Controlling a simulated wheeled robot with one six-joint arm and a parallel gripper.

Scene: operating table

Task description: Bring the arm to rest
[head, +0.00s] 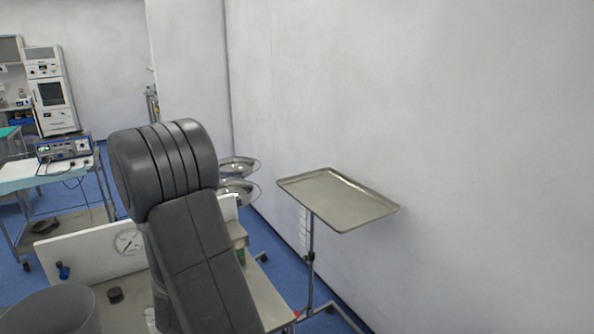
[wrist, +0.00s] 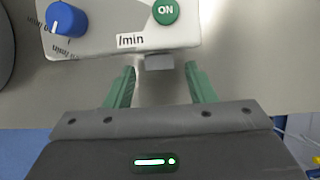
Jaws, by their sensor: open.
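My gripper (wrist: 160,88) shows in the wrist view with its two green fingers spread apart and nothing held between them. Just beyond the fingertips is a white device panel (wrist: 120,25) with a blue knob (wrist: 66,20), a green ON button (wrist: 166,11) and a "/min" label. A small grey block at the panel's lower edge lies between the fingertips in the picture; I cannot tell whether they touch it. In the head view my dark grey arm rises in the middle foreground, and my gripper is hidden there.
A steel tray (head: 338,198) on a stand is at the right by the wall. Two steel basins (head: 238,190) are behind my arm. A white panel with a gauge (head: 128,242) is left of my arm. A cart with a blue device (head: 64,147) is at the far left.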

